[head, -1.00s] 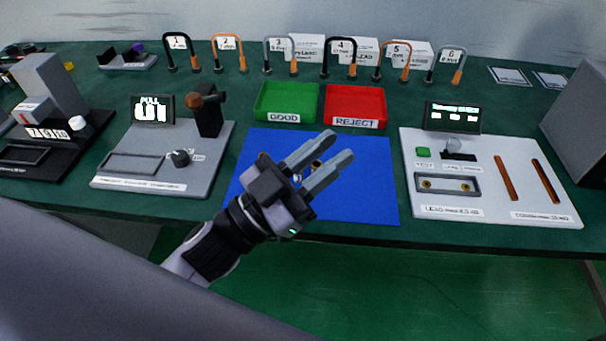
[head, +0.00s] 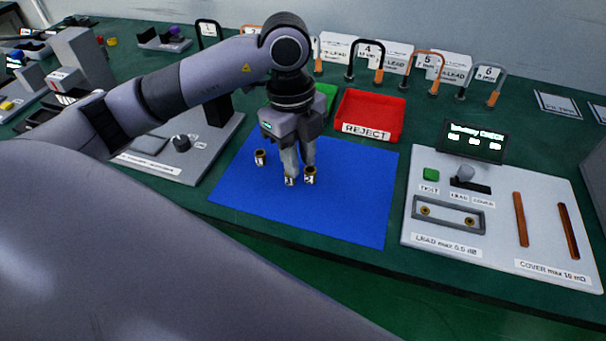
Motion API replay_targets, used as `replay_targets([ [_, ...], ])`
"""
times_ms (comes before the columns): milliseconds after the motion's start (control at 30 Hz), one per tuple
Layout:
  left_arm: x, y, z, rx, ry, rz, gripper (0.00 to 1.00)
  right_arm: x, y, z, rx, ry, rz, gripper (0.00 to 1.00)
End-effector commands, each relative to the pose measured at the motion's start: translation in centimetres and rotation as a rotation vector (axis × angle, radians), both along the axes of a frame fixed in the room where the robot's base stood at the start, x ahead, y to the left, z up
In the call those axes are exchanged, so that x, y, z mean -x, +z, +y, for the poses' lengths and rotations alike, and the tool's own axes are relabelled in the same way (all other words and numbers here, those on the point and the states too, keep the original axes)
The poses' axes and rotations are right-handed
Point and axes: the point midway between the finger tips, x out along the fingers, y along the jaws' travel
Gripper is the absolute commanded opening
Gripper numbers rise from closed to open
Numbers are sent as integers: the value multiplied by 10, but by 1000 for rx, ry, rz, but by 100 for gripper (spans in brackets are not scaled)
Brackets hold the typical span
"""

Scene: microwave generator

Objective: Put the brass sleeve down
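Three small brass sleeves with pale labels show on or just above the blue mat (head: 340,215). One sleeve (head: 260,157) stands upright to the left, clear of the fingers. A second sleeve (head: 290,181) is at the tip of the left-hand finger, and a third sleeve (head: 310,175) is at the tip of the right-hand finger. My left gripper (head: 299,172) points straight down over the mat, its fingers a small gap apart. I cannot tell whether they grip a sleeve or whether the sleeves at the tips touch the mat. My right gripper is not in view.
The red REJECT tray (head: 369,116) is behind the gripper; the green tray (head: 326,97) is partly hidden by my arm. A test station (head: 480,218) stands right of the mat, a grey fixture (head: 178,148) left. The mat's front and right are clear.

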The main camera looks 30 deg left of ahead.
Motion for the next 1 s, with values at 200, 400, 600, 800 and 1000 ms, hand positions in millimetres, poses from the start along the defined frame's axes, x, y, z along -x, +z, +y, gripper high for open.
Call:
replay_targets([
  [200, -8, 3, 29, -119, 106, -17, 27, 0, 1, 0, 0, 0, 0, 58],
  [400, -7, -19, 29, -116, 103, -14, 27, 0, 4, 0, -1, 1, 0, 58],
  [600, -7, -50, 30, -115, 101, -14, 27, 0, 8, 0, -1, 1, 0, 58],
  [800, -8, -62, 30, -113, 99, -18, 27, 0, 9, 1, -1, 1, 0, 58],
  [1000, -8, -62, 30, -113, 99, -18, 18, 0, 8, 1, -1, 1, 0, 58],
])
